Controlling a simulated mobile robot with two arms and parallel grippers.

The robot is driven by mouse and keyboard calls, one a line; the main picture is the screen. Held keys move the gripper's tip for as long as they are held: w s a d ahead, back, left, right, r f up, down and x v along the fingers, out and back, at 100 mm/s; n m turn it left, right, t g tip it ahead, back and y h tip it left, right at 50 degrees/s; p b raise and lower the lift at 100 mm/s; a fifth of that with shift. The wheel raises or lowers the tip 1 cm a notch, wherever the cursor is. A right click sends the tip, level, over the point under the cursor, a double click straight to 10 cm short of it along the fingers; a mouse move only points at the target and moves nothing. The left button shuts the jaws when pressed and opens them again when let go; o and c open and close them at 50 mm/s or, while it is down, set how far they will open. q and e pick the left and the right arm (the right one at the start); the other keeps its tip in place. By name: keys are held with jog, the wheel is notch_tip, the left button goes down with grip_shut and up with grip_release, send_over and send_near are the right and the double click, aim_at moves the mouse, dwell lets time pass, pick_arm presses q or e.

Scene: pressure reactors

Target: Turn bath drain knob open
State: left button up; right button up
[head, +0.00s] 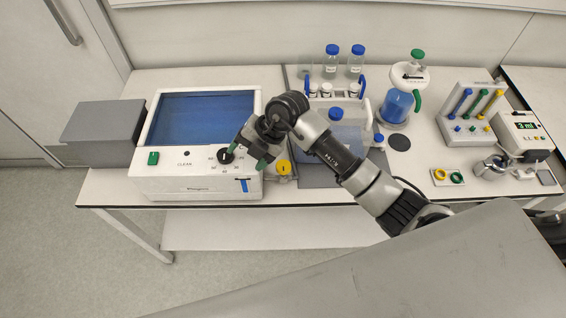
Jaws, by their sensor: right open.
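The bath (170,183) is a white box with blue liquid in its open top, at the left of the bench. Its front panel has a black dial (225,156), a small blue lever (243,185) and a green switch (153,158). A round yellow knob (284,168) sits on a fitting just right of the bath. I cannot tell for sure which control is the drain knob. My right gripper (249,158) is open over the panel's right end, between the black dial and the yellow knob. Its fingers look empty; contact with the dial is unclear. My left gripper is out of view.
A grey box (104,133) stands left of the bath. Behind my right arm are blue-capped bottles (331,61) and a clear blue-lidded container (337,130). A blue-filled flask (397,104), a tube rack (478,112) and a meter (523,135) stand to the right.

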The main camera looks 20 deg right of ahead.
aim_at(283, 165)
jog(key=w+d+m+g+h, duration=0.1)
jog(key=w+d+m+h, duration=0.1)
jog(key=d+h, duration=0.55)
jog(key=shift+y, duration=0.45)
jog(key=f, duration=0.3)
jog(key=d+f+p, duration=0.1)
jog(key=f, duration=0.3)
jog(key=f+p, duration=0.1)
jog(key=f, duration=0.3)
jog(key=shift+s+d+f, duration=0.15)
jog(key=shift+s+d, duration=0.05)
jog(key=shift+d, duration=0.1)
jog(key=shift+c, duration=0.3)
jog(key=c, duration=0.9)
jog(key=shift+o, duration=0.2)
